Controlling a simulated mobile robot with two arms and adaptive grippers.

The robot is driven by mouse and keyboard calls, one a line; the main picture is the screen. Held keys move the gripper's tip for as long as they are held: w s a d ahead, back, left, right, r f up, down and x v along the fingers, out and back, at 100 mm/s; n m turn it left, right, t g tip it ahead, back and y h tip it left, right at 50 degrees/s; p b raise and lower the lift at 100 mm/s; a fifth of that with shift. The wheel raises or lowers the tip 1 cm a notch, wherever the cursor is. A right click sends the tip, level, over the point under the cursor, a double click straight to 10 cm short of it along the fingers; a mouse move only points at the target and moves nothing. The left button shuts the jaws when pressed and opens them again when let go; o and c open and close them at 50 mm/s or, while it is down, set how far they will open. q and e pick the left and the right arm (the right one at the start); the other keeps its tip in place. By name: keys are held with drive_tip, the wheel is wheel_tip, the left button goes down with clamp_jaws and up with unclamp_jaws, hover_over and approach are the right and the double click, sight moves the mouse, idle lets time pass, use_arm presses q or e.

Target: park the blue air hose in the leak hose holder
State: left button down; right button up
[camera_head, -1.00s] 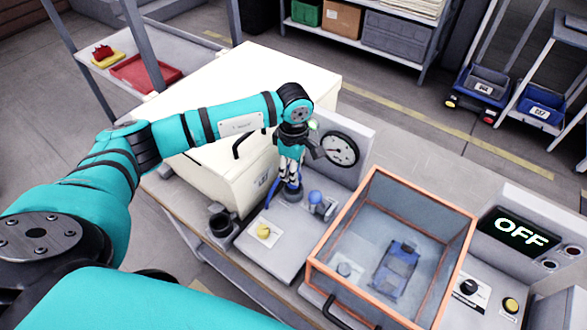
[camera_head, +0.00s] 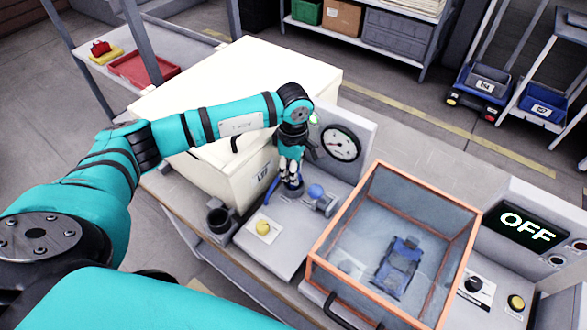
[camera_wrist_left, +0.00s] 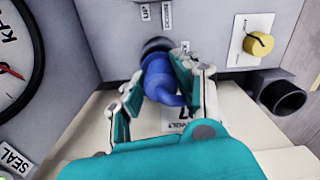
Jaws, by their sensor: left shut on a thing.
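The blue air hose end (camera_wrist_left: 163,78) sits between the fingers of my left gripper (camera_wrist_left: 155,95) in the left wrist view. My left gripper (camera_head: 290,168) is shut on it, above the grey bench panel beside the gauge. The hose end points at a dark round port (camera_wrist_left: 156,46); I cannot tell whether it is seated in it. In the head view the hose (camera_head: 294,190) shows only partly below the fingers. A dark open cup (camera_head: 219,219), which looks like the holder, stands at the panel's left edge; it also shows in the wrist view (camera_wrist_left: 281,94). My right gripper is out of view.
A pressure gauge (camera_head: 341,143) stands behind the gripper. A blue-knobbed valve (camera_head: 316,192) is close on its right. A cream box (camera_head: 240,85) stands on the left, an orange-framed clear case (camera_head: 318,258) on the right.

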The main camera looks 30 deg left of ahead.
use_arm(q)
drive_tip(key=shift+f+b, duration=0.75)
drive_tip(key=shift+f, duration=0.15)
drive_tip(key=c, duration=0.9)
unclamp_jaws()
wheel_tip(320, 180, up, 12)
drive_tip(key=shift+r, duration=0.1)
